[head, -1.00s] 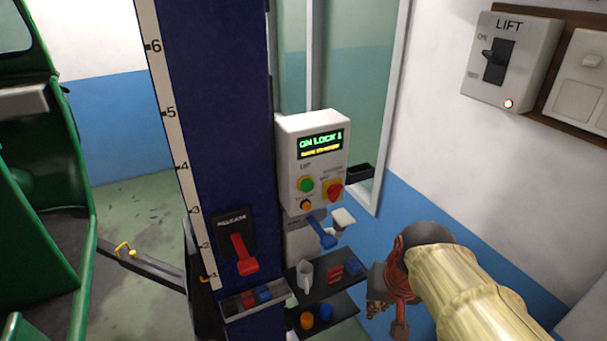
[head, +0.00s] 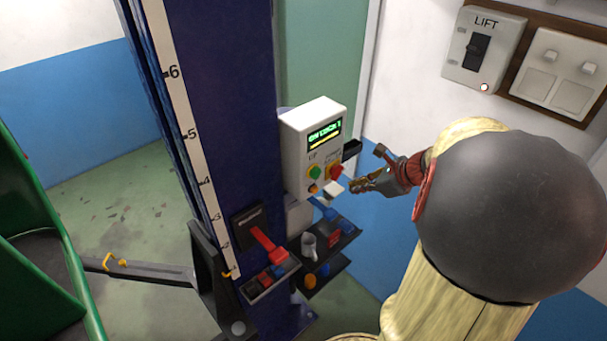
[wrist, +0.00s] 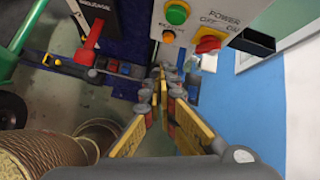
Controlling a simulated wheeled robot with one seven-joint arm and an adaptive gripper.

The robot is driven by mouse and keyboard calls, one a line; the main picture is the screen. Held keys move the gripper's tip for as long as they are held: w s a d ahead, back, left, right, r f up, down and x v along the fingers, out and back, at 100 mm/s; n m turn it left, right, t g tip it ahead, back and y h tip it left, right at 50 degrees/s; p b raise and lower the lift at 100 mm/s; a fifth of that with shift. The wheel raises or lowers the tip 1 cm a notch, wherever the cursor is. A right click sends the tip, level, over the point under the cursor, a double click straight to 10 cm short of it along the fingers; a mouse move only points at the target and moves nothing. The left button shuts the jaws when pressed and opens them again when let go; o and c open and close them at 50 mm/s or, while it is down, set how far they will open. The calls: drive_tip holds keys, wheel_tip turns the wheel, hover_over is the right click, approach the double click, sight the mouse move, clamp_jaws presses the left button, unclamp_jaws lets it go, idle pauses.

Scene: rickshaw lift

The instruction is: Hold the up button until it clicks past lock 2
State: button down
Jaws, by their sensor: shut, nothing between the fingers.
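The white control box (head: 295,160) is mounted on the blue lift column. Its green display (head: 324,134) appears to read "ON LOCK 1". The round green up button (head: 314,171) is below the display and also shows at the top of the wrist view (wrist: 177,13). A red knob on yellow, marked POWER in the wrist view (wrist: 209,40), is to its right. My gripper (head: 353,186) is shut and empty, to the right of the box's lower edge and apart from the green button. Its fingers (wrist: 160,78) point toward the panel from below in the wrist view.
A smaller orange button (wrist: 168,36) is below the green one. A red release lever (head: 268,243) is lower on the column. A shelf (head: 325,243) with a mug is below the box. A black bracket (wrist: 252,41) sticks out right of the box. A LIFT wall switch (head: 484,50) is at upper right.

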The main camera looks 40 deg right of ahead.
sight(315, 173)
drive_tip(key=m, duration=0.1)
drive_tip(key=r+m, duration=0.1)
drive_tip(key=w+m, duration=0.1)
drive_tip(key=shift+d+r+t, duration=0.15)
drive_tip(key=shift+d+t, duration=0.1)
drive_tip(key=shift+t, duration=0.05)
drive_tip(key=w+r+p+x, duration=0.1)
drive_tip(key=w+r+x, duration=0.1)
drive_tip(key=x, duration=1.1)
drive_tip(key=shift+p, duration=0.4)
